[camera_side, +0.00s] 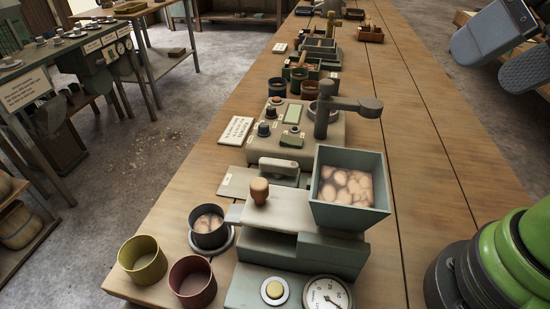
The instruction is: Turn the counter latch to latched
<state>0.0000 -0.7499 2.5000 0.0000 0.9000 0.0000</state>
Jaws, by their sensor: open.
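No part is readably marked as the counter latch, so I cannot tell for sure which one it is. A light grey bar handle (280,166) lies on a flat grey plate (236,182) in the middle of the bench. Behind it, a grey box (326,152) carries knobs, a small green panel and a dark post with a crank arm (352,105) pointing right. The small labels are too blurred to read. My gripper (505,55) is at the upper right, off the bench's right side, open with its two grey fingers apart. It is well away from these parts and touches nothing visible.
A grey-green machine with a hopper (350,213) of pinkish lumps and a dial (327,295) stands at the front. Yellow (142,260), red (192,281) and dark (208,228) cups stand left of it. The bench's right strip (425,140) is clear.

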